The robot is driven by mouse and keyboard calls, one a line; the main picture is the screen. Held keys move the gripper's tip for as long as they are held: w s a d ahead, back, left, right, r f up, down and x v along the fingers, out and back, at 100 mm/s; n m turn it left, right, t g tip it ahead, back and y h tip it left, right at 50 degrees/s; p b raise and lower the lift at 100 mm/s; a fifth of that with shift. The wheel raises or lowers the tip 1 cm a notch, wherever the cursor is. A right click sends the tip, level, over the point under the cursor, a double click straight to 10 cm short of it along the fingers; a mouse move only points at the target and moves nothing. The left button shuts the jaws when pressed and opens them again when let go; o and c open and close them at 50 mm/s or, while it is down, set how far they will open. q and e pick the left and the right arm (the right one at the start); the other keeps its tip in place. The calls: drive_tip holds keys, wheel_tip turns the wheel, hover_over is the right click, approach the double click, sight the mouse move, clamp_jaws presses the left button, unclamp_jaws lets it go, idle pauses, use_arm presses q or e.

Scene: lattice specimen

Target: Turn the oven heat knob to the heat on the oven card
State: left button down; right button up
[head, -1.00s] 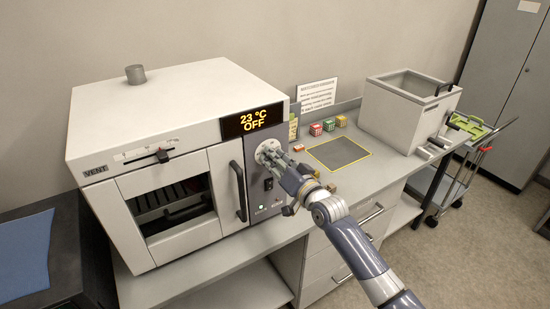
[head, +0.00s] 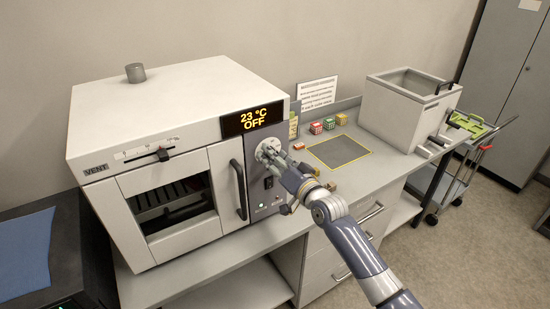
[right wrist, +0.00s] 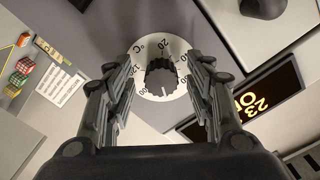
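The oven (head: 170,130) is a white box with its door shut. Its display (head: 252,120) reads 23 °C and OFF. The black heat knob (right wrist: 161,75) sits on a white numbered dial (right wrist: 176,52), with 20 and °C marks legible. My right gripper (head: 272,154) is at the dial on the oven's front panel. In the right wrist view its two fingers (right wrist: 163,85) stand open on either side of the knob, with visible gaps. A card (head: 294,124) shows partly behind the oven's right side; its text is unreadable. My left gripper is not in view.
A white printed sheet (head: 317,93) stands at the wall. Several small coloured blocks (head: 316,128) lie near a yellow-edged dark mat (head: 338,152). A grey open-topped bath (head: 403,105) stands to the right. The oven's door handle (head: 239,189) sticks out left of the knob.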

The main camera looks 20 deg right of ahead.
drive_tip(key=shift+s, duration=0.1)
drive_tip(key=v, duration=1.1)
drive_tip(key=shift+s+d, duration=0.2)
drive_tip(key=shift+s, duration=0.2)
drive_tip(key=shift+c, duration=0.5)
idle(1.7)
